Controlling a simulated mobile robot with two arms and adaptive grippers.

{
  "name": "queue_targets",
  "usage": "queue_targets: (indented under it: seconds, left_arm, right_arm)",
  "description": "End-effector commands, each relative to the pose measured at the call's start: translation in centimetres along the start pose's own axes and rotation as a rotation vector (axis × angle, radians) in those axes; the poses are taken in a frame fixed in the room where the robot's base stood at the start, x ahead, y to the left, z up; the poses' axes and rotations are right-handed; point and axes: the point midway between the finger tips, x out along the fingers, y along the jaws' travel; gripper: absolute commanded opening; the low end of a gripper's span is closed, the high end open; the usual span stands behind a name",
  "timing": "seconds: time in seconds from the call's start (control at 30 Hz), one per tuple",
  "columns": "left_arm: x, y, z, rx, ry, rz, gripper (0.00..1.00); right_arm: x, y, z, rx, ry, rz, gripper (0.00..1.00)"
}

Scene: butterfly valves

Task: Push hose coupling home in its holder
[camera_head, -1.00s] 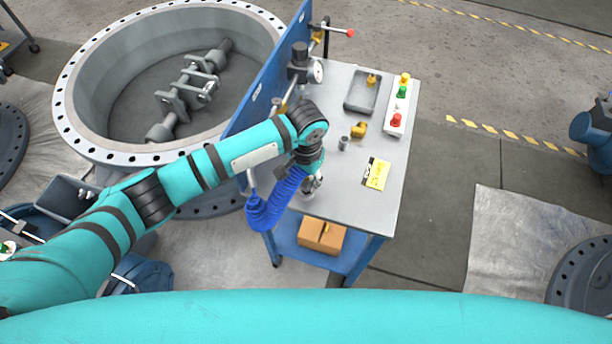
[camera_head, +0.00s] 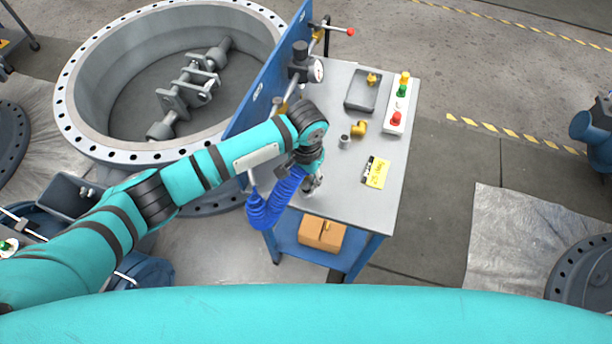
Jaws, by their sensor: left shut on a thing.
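My left gripper (camera_head: 312,184) points down over the front left part of the grey bench top (camera_head: 350,205). It is shut on the hose coupling, which is mostly hidden by the fingers. The coiled blue hose (camera_head: 270,203) hangs in loops beside my wrist, over the bench's left edge. The holder is not clear to see; it is hidden or too small under the gripper. I cannot tell how deep the coupling sits. My right gripper is not in view.
A blue panel (camera_head: 265,85) with a gauge (camera_head: 318,70) stands along the bench's left side. A grey tray (camera_head: 362,90), a brass fitting (camera_head: 360,128), a grey cylinder (camera_head: 344,141), a yellow tag (camera_head: 377,172) and a button box (camera_head: 398,108) are on the bench.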

Motion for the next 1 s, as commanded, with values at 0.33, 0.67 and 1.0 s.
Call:
queue_targets:
  seconds: [0.33, 0.67, 1.0]
  left_arm:
    - [-0.11, 0.05, -0.03, 0.001, 0.001, 0.001, 0.02]
    - [0.03, 0.05, -0.08, 0.0, 0.002, 0.0, 0.02]
    - [0.06, 0.05, -0.07, 0.001, 0.001, 0.0, 0.02]
  right_arm:
    - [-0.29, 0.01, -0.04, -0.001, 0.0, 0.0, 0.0]
    - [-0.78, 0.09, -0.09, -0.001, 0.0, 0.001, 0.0]
    - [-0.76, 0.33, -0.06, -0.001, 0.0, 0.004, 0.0]
